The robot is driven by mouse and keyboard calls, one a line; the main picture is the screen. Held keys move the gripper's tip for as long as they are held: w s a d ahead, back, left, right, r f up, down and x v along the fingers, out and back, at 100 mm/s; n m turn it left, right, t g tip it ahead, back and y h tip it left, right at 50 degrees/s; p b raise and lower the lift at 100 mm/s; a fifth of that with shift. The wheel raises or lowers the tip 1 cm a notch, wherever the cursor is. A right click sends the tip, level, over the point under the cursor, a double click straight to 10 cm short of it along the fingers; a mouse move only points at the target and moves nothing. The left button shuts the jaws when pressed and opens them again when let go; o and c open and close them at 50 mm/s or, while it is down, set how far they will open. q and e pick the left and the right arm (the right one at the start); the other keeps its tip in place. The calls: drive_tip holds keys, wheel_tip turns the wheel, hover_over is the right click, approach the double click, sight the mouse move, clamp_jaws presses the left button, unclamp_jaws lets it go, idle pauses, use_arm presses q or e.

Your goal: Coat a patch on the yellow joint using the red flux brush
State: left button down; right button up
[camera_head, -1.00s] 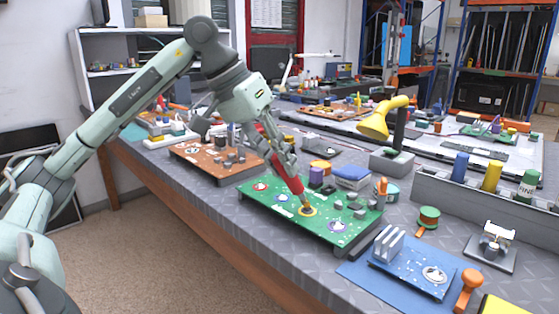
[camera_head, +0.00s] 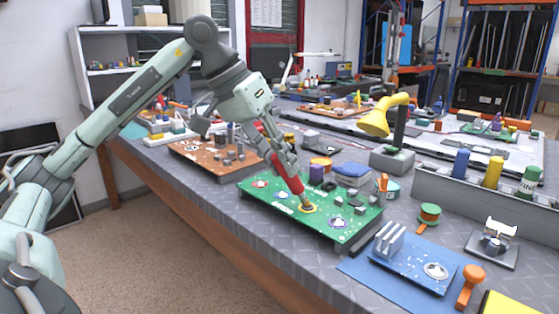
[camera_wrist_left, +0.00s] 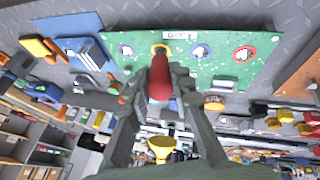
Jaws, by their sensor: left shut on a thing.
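My left gripper (camera_head: 279,156) is shut on the red flux brush (camera_head: 287,176), which slants down to the green circuit board (camera_head: 262,203). The brush tip is at the yellow joint (camera_head: 308,209), a yellow ring on the board, and partly covers it. I cannot tell whether the tip presses on it. In the left wrist view the red brush (camera_wrist_left: 160,78) lies between the two fingers, its tip over the yellow ring (camera_wrist_left: 160,48). Red, blue and purple rings sit along the same board. My right gripper is not in view.
A blue mat (camera_head: 354,268) with a small blue board lies to the right. An orange board (camera_head: 190,150) lies to the left. A yellow lamp (camera_head: 377,121) stands behind the green board. A grey bin (camera_head: 440,190) holds several bottles.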

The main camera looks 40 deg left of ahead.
use_arm(q)
drive_tip(key=shift+d, duration=0.1)
idle(0.5)
drive_tip(key=shift+d, duration=0.3)
drive_tip(key=shift+a, duration=0.1)
drive_tip(key=shift+a, duration=0.7)
drive_tip(key=shift+d, duration=0.1)
drive_tip(key=shift+d, duration=0.7)
